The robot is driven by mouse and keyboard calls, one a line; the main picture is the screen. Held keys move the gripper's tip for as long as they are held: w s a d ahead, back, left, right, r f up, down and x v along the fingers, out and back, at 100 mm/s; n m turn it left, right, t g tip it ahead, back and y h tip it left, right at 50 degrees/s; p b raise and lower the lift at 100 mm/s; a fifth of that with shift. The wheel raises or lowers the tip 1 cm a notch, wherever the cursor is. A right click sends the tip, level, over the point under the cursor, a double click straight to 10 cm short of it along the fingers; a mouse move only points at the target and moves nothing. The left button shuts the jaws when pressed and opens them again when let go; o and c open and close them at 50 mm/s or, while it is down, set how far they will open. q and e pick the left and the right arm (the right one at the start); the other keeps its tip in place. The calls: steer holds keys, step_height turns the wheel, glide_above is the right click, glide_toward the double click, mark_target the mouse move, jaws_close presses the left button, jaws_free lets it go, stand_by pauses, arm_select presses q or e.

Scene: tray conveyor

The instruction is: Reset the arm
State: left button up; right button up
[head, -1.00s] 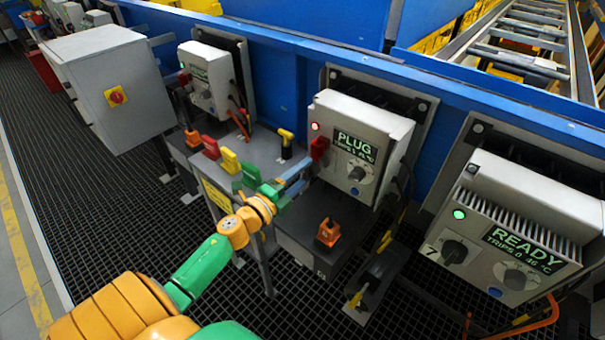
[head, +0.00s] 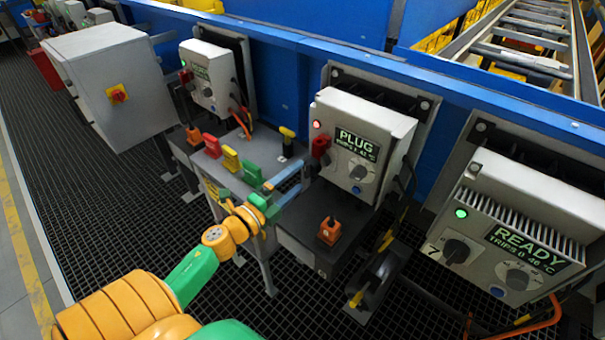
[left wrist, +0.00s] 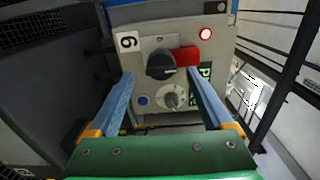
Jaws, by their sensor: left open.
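My left gripper (head: 295,182) is open and empty, its two blue fingers pointing at the left side of the middle grey drive box (head: 384,122). This box has a lit red lamp (head: 317,125), a display (head: 355,147) reading "PLUG", a pale dial (head: 357,172) and a red piece (head: 320,147) at its left edge. In the left wrist view the box face lies beyond the spread fingers (left wrist: 160,76). A black knob (left wrist: 160,65), the red piece (left wrist: 188,57) and a blue button (left wrist: 142,100) show there. The fingers appear apart from the knob. My right gripper is not in view.
Red, yellow and green blocks (head: 230,158) stand on a grey stand beside my left forearm. An orange piece (head: 329,230) sits on the dark ledge below the box. A right drive box (head: 530,200) shows a green lamp and "READY". A grey cabinet (head: 112,90) stands left.

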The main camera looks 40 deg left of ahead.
arm_select(q)
steer(key=s, duration=0.3)
steer(key=shift+s+a, duration=0.15)
steer(key=shift+s, duration=0.1)
